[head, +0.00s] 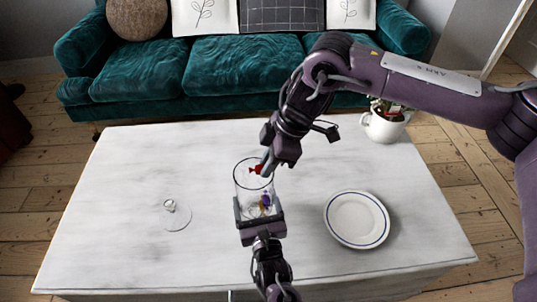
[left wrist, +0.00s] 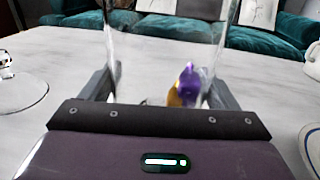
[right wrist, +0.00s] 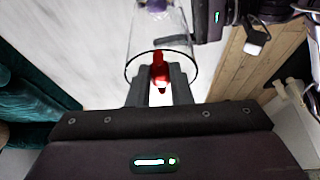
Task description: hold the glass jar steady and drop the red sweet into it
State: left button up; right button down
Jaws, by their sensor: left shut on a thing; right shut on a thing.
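The glass jar (head: 241,186) stands open and upright on the table, with a purple and yellow sweet (head: 265,200) inside. My left gripper (head: 259,211) is shut around the jar's lower part; in the left wrist view the fingers flank the jar (left wrist: 150,60) and the sweet (left wrist: 187,85) shows through the glass. My right gripper (head: 268,164) is shut on the red sweet (head: 255,169) at the jar's mouth. In the right wrist view the red sweet (right wrist: 159,72) sits between the fingertips, over the dark rim. I cannot tell how far it reaches inside.
A glass lid with a knob (head: 176,215) lies on the white table (head: 120,180) at left. A blue-rimmed plate (head: 357,219) lies at right. A white pot with a plant (head: 385,125) stands at the back right. A teal sofa (head: 240,70) is behind the table.

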jog(key=c, duration=1.2)
grip_release()
jog(key=shift+c, duration=0.2)
jog(key=v, duration=1.2)
